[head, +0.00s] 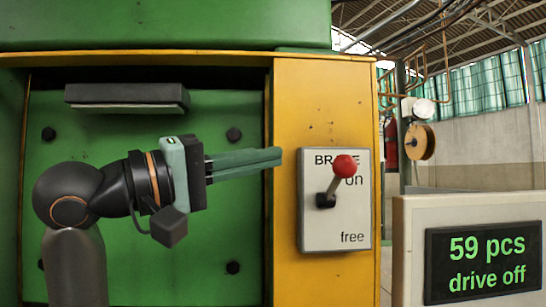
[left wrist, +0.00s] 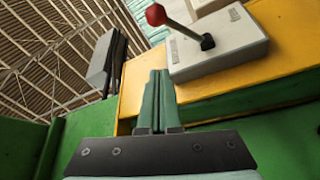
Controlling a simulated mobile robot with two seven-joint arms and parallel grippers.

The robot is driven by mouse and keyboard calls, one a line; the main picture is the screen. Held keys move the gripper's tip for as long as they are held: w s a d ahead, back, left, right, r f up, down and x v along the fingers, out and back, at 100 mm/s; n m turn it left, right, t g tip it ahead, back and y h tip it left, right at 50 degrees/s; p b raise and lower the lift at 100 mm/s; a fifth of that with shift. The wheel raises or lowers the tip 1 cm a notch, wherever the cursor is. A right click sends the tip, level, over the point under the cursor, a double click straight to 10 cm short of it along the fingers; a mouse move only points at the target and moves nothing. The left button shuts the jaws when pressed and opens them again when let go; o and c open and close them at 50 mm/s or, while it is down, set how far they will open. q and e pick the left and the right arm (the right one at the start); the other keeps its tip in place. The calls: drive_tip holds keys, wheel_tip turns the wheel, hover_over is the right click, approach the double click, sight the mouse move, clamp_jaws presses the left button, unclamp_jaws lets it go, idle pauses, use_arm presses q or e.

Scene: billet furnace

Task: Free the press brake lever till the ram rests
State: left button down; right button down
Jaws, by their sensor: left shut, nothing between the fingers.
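The brake lever (head: 337,180) has a red ball knob and a dark pivot on a pale plate (head: 312,225) marked "on" above and "free" below. The lever points up, toward "on". In the left wrist view the lever (left wrist: 180,27) stands out from its plate (left wrist: 232,52). The ram (head: 127,97) is a dark block with a paler lower edge, high in the green press bay, with a gap beneath it. My left gripper (head: 279,156) is shut and empty, its fingers pointing right, left of the lever and apart from it. My right gripper is not in view.
The yellow press frame (head: 290,90) carries the brake plate. A display (head: 483,262) at the right reads "59 pcs, drive off". Open space lies in front of the plate.

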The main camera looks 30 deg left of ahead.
sight(335, 183)
use_arm(q)
drive_tip(key=p+x, duration=0.2)
drive_tip(key=x, duration=0.5)
drive_tip(key=shift+w+d+r, duration=0.2)
drive_tip(key=shift+w, duration=0.05)
drive_tip(key=shift+s+d+f, duration=1)
drive_tip(key=shift+s+d, duration=0.2)
drive_tip(key=shift+d, duration=0.05)
drive_tip(key=shift+f, duration=0.1)
drive_tip(key=shift+s+d+f+m+b, duration=0.1)
drive_tip(key=shift+s+f+m+b, duration=0.05)
drive_tip(key=shift+m+b, duration=0.25)
